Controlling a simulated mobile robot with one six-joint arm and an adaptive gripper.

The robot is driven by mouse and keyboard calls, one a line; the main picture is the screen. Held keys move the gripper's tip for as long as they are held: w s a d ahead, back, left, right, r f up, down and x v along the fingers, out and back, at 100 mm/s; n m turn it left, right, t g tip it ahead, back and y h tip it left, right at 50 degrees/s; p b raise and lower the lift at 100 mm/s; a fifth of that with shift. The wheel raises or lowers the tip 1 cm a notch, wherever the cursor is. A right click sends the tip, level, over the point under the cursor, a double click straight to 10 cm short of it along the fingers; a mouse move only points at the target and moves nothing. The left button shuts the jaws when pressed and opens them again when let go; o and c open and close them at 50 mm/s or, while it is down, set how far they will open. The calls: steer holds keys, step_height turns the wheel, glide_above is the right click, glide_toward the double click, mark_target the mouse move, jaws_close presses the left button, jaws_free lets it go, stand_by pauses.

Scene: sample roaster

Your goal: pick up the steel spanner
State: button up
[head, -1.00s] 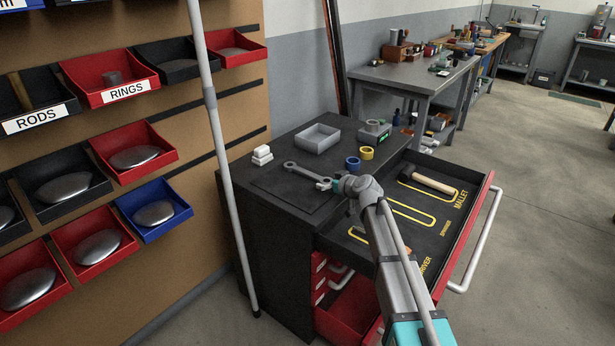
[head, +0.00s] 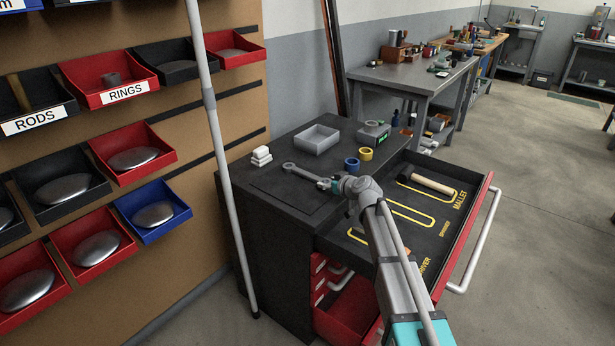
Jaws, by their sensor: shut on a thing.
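The steel spanner (head: 301,172) is grey, with a ring end at the left. It shows over the dark mat on top of the black tool cabinet (head: 290,134). My gripper (head: 329,183) is shut on the spanner at its right end. My wrist and gripper hide that end. I cannot tell how far the spanner is above the mat.
A grey tray (head: 316,140), white blocks (head: 261,156), blue and yellow tape rolls (head: 365,154) and a small device (head: 374,133) stand on the cabinet. The open drawer (head: 408,220) holds a mallet (head: 432,184) and yellow outlines. A grey pole (head: 213,110) stands at the left.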

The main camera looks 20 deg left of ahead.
steer(key=shift+r, duration=0.15)
steer(key=shift+r+p, duration=0.9)
steer(key=shift+p, duration=0.15)
steer(key=s+d+r+p, duration=0.7)
steer(key=s+r+p, duration=0.4)
steer(key=s, duration=0.1)
steer(key=shift+r, duration=0.15)
